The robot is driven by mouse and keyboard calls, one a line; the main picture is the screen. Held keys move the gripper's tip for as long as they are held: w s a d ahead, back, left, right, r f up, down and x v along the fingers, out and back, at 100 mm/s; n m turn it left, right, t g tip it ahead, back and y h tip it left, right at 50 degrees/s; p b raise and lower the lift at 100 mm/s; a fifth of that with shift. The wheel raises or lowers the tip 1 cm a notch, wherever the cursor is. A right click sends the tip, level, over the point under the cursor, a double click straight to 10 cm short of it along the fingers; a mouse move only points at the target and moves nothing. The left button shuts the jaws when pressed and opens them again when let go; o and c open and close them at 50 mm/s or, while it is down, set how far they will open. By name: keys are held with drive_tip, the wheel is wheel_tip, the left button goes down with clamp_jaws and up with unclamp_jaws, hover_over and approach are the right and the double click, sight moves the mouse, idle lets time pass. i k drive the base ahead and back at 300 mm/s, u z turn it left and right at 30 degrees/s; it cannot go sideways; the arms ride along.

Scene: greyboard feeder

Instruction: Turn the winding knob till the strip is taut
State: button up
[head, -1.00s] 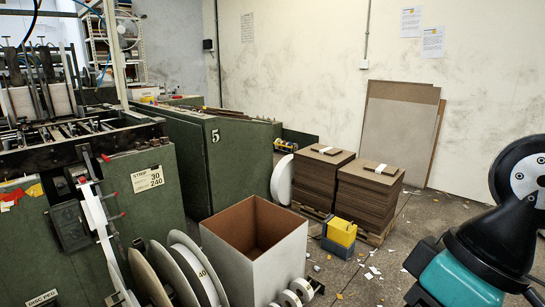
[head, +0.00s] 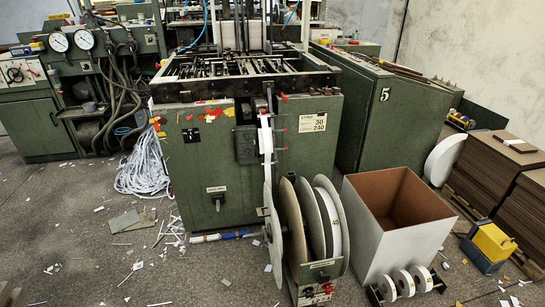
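A white strip (head: 266,140) runs down the front of the green machine (head: 210,165) toward a stand of large upright reels (head: 330,215). I cannot tell whether the strip is taut or slack. No part is plainly marked as the winding knob. A small red part (head: 327,288) shows low on the reel stand's front, and small red handles (head: 284,98) show near the strip's upper end; which of these, if any, is the knob is too small to tell. My gripper is not in view.
An open white box (head: 385,245) stands right of the reels, with small white rolls (head: 404,284) before it. A yellow-and-blue box (head: 492,242) and stacked brown board (head: 500,170) are farther right. Tangled white strip (head: 145,165) lies left of the machine.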

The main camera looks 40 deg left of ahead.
sight(322, 278)
drive_tip(key=u, duration=1.35)
drive_tip(key=k, duration=0.45)
drive_tip(key=z, duration=0.45)
drive_tip(key=i, duration=0.35)
drive_tip(key=u, duration=0.1)
